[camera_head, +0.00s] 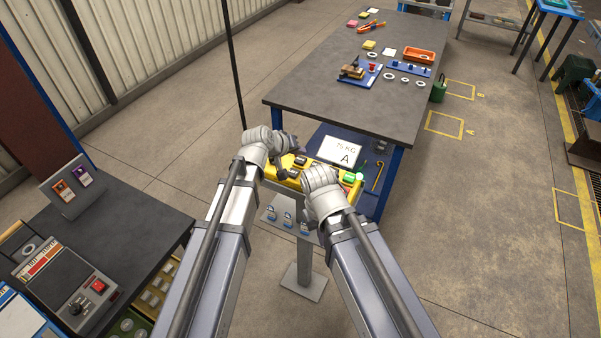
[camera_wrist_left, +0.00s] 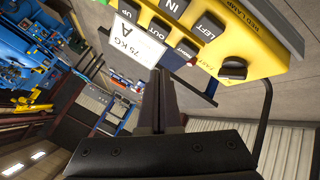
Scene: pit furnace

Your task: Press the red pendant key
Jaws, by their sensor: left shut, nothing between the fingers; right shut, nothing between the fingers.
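The yellow pendant (camera_head: 327,177) lies under and between my grippers, on a grey stand. It fills the top of the left wrist view (camera_wrist_left: 262,58), with black keys marked UP, IN, OUT, LEFT and RIGHT, a black knob (camera_wrist_left: 233,68) and a RED LAMP label. I cannot make out the red key; part of the pendant is hidden by my arms. My left gripper (camera_head: 282,172) is shut and empty at the pendant's left part; its closed fingers (camera_wrist_left: 160,95) appear below the keys, contact unclear. My right gripper (camera_head: 319,180) is shut over the pendant's right part, its fingertips mostly hidden.
A green button (camera_head: 349,178) shows right of my right gripper. A white sign marked 75 KG A (camera_head: 341,151) stands just behind the pendant. A large grey table (camera_head: 320,92) with parts lies beyond. A dark bench with a control box (camera_head: 68,280) is at lower left. Floor at right is open.

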